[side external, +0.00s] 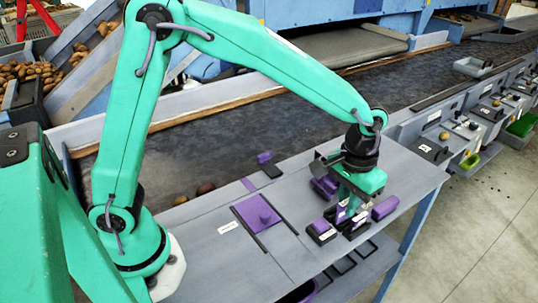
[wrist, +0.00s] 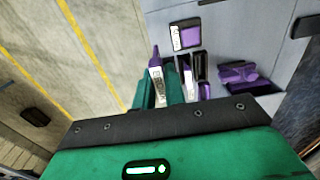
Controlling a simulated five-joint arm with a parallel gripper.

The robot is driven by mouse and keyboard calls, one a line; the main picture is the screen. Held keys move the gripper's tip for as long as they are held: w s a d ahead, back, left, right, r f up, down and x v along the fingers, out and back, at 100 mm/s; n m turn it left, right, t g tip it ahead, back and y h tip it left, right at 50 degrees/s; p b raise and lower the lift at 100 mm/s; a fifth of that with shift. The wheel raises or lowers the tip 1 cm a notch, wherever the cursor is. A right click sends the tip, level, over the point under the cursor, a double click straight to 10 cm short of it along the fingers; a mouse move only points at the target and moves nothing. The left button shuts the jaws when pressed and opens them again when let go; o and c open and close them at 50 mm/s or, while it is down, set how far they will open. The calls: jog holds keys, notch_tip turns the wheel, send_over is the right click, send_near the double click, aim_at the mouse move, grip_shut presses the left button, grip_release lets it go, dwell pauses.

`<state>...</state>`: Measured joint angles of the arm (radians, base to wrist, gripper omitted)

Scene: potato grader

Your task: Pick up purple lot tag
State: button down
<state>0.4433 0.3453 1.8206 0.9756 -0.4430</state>
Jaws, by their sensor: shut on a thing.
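My gripper (side external: 350,203) points down among a cluster of purple and black items near the right end of the grey bench. In the wrist view the teal fingers (wrist: 162,92) are shut on a purple lot tag (wrist: 156,72) with a white printed label and a narrow purple top. In the side view the tag (side external: 341,213) shows only partly beside the fingers. I cannot tell whether its lower end is clear of what lies below. Another white-labelled piece (wrist: 187,82) stands just right of the fingers in the wrist view.
A purple block with a white label (wrist: 186,36) and a purple piece (wrist: 238,74) lie close by. A black and purple block (side external: 321,232) sits beside the gripper. The bench's right edge is near.

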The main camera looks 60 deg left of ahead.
jog(key=shift+s+d+r, duration=0.15)
jog(key=shift+s, duration=0.05)
jog(key=shift+w, duration=0.1)
dwell(0.4)
jog(key=shift+w, duration=0.45)
jog(key=w+a+f, duration=0.1)
jog(key=w+a, duration=0.3)
jog(key=w, duration=0.4)
jog(key=w+a+f, duration=0.2)
jog(key=w+a, duration=0.3)
jog(key=w, duration=0.3)
jog(key=shift+a, duration=0.15)
jog(key=shift+f, duration=0.15)
jog(key=shift+f, duration=2.4)
jog(key=shift+f, duration=1.45)
